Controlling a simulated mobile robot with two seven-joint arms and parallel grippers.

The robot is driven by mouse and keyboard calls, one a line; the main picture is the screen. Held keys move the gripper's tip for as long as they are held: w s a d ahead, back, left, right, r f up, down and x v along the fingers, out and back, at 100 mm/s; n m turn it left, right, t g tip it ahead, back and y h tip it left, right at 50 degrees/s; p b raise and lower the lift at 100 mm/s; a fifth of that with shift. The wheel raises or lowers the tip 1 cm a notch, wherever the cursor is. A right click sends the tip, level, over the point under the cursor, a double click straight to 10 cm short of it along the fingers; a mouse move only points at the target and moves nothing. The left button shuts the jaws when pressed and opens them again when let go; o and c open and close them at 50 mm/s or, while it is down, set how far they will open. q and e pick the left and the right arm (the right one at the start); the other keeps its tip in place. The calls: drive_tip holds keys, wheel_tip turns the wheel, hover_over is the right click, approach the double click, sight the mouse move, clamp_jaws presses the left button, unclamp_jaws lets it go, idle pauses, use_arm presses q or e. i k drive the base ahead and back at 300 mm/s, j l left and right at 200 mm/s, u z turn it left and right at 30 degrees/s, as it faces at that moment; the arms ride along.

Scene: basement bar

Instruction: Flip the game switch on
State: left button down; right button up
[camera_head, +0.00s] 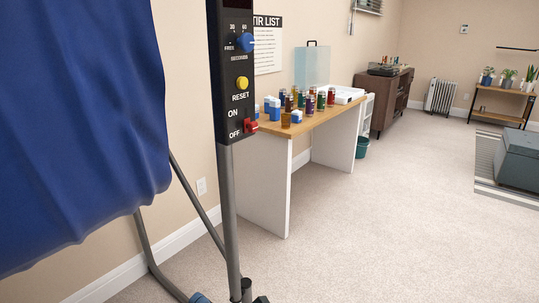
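The game's black control panel (229,70) stands close in front of me on a grey upright pole. A red switch (251,126) sits at the panel's lower end, beside the word OFF and below the word ON. It appears to be in the lower, OFF position. Above it are a yellow RESET button (242,83) and a blue dial (246,42) marked FREE, 30, 60 and SECONDS. Neither of my grippers shows in this view.
A blue cloth (75,130) hangs from the game frame at left, with grey legs below. A white-legged table (265,180) behind the panel holds several small bottles. A dark cabinet (390,100) stands farther back. The carpet (390,220) to the right is clear.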

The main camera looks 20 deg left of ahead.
sight(251, 127)
drive_tip(key=i, duration=1.05)
